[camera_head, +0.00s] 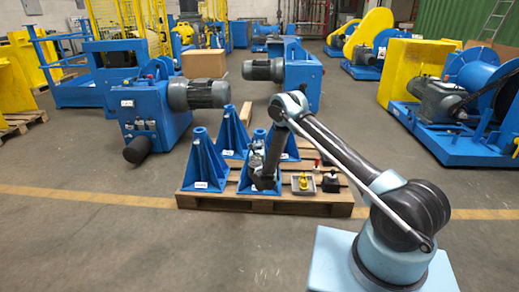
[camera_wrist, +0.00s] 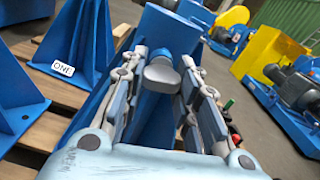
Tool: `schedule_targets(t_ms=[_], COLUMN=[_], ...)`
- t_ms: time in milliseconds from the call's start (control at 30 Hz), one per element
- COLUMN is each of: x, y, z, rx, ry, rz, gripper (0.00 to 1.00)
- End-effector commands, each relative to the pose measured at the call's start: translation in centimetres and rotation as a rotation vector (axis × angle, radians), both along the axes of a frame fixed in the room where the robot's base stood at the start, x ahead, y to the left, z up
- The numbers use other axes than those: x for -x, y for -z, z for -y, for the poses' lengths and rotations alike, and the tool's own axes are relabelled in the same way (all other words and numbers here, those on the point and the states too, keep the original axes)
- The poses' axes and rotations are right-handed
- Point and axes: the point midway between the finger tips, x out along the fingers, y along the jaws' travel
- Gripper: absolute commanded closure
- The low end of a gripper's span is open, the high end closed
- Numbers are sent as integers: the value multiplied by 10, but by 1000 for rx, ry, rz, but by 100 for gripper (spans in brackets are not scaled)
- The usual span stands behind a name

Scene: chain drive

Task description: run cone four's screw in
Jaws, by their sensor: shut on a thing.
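Several blue cones stand on the pallet, among them one at the front left (camera_head: 205,165) and one at the back left (camera_head: 234,135). My gripper (camera_head: 257,158) is at the cone at the front middle (camera_head: 246,180), whose label is too small to read. In the wrist view my gripper (camera_wrist: 162,68) has its two fingers on either side of a grey, rounded screw head (camera_wrist: 161,76) and is shut on it. A blue cone (camera_wrist: 172,30) shows right behind the head. Another cone (camera_wrist: 82,40) carries the label ONE. I cannot read which cone is four.
The pallet (camera_head: 330,208) also carries a grey tray (camera_head: 303,184) with a yellow piece and a small dark block (camera_head: 331,181), right of my gripper. Blue machines with grey motors (camera_head: 200,93) stand behind. The floor in front is clear.

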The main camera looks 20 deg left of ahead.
Motion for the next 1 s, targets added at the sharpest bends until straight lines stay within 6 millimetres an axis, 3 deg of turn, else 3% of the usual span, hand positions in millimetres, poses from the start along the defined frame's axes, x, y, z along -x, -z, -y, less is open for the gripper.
schedule_targets(t_ms=[400, 933, 967, 1000], x=[0, 0, 0, 0], y=[1, 1, 1, 1], z=[1, 1, 1, 1], rx=[-174, -194, -194, -194], ry=[2, 3, 3, 2], rz=[-42, -47, -47, -47], gripper=[95, 95, 67, 58])
